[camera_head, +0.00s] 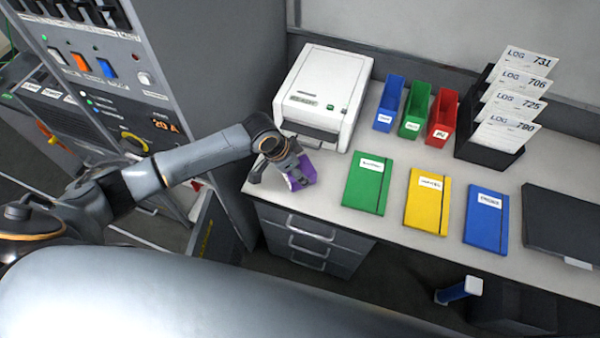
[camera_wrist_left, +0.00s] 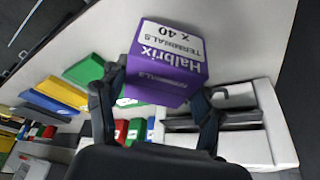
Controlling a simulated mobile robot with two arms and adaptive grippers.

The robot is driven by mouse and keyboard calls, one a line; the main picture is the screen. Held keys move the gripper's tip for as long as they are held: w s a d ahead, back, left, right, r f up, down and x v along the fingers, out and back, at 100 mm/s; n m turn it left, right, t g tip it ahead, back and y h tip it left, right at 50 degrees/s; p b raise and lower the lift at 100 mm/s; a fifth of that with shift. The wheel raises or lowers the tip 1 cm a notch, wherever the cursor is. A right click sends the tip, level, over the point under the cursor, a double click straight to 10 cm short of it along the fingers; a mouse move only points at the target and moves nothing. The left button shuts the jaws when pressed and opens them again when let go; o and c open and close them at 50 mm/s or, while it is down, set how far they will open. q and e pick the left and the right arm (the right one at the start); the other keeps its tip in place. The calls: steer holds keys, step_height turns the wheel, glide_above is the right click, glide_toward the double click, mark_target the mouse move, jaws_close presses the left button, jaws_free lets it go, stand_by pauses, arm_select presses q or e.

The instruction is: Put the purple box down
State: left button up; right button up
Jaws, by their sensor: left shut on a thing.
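The purple box (camera_head: 301,172) is at the left end of the counter (camera_head: 327,199), in front of the white printer-like machine. I cannot tell whether the box's underside touches the counter. My right gripper is not in view.
The white machine (camera_head: 322,92) stands behind the box. Green (camera_head: 367,183), yellow (camera_head: 428,202) and blue (camera_head: 486,217) notebooks lie to its right. Coloured bins and a rack of log cards (camera_head: 490,150) stand at the back. A control cabinet (camera_head: 110,60) is at the left.

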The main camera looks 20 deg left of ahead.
arm_select(q)
steer(key=shift+w+d+f, duration=0.2)
steer(key=shift+d+f, duration=0.05)
steer(key=shift+f, duration=1.55)
steer(key=shift+f, duration=0.15)
steer(key=o, duration=1.3)
steer(key=shift+a, duration=0.1)
steer(key=v, duration=1.2)
